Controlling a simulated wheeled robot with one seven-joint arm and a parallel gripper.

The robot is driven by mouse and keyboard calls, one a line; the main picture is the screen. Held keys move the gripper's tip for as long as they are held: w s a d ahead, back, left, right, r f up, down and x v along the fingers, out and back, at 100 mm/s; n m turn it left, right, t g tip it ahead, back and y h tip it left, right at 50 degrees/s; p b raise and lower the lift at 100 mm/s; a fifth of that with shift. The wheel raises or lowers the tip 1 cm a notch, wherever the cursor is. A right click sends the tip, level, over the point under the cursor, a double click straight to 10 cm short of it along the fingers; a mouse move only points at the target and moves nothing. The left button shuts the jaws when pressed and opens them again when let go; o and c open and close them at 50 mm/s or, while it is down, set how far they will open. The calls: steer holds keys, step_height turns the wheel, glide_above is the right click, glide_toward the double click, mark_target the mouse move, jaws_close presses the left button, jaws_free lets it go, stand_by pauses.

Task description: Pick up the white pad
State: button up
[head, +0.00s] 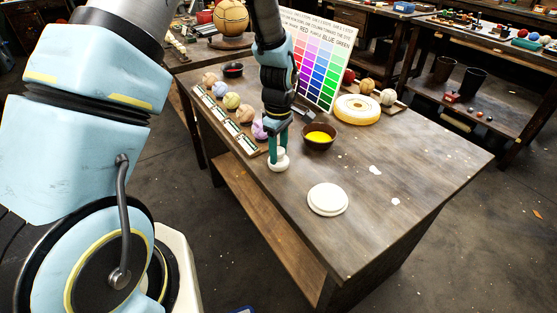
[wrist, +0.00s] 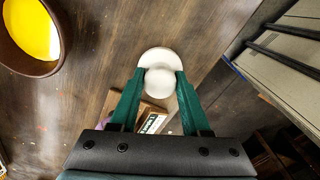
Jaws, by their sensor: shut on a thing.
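The white pad (head: 278,165), small and round with a knob on top, is at the table's left edge in the head view. It also shows in the wrist view (wrist: 156,57), with its round knob between my green fingertips. My gripper (head: 278,152) points down and is shut on this knob, with one finger on each side. The pad looks upright. I cannot tell whether its underside touches the table.
A larger white disc (head: 328,198) lies on the wooden table (head: 400,165) to the right. A brown bowl of yellow paint (head: 319,136) is close behind my gripper. A row of balls (head: 232,101) lines the left edge. A colour chart (head: 316,62) stands behind.

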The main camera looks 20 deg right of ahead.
jaws_close()
steer(key=shift+r, duration=0.1)
step_height(320, 180, up, 10)
steer(key=shift+f+b, duration=0.1)
steer(key=shift+b, duration=1.15)
